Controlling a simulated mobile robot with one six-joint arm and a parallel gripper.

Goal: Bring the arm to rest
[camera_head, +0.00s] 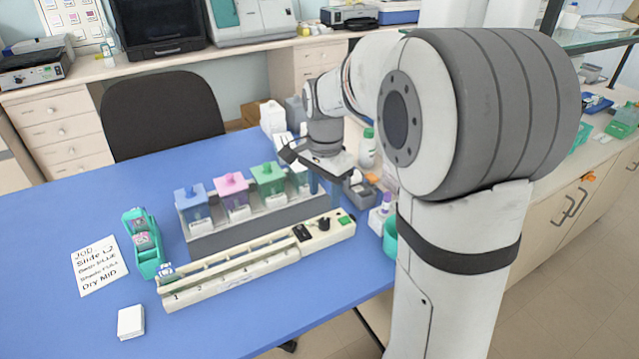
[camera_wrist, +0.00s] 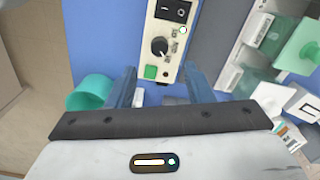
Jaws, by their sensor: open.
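My gripper (camera_head: 326,183) hangs over the right end of the staining row in the head view, fingers pointing down. In the wrist view its two blue fingers (camera_wrist: 160,90) stand apart with nothing held between them. Beyond them shows the control end of the white slide warmer (camera_wrist: 161,45), with a black switch, a knob and a green button. The same long white warmer (camera_head: 255,262) lies along the front of the blue table (camera_head: 225,328) in the head view. My arm reaches across from the right.
Staining jars with blue (camera_head: 192,204), pink (camera_head: 232,190) and green (camera_head: 268,178) lids stand in a grey rack. A teal slide holder (camera_head: 147,262), a handwritten card (camera_head: 98,266) and a white box (camera_head: 130,322) lie left. A teal cup (camera_wrist: 92,93) is near my gripper.

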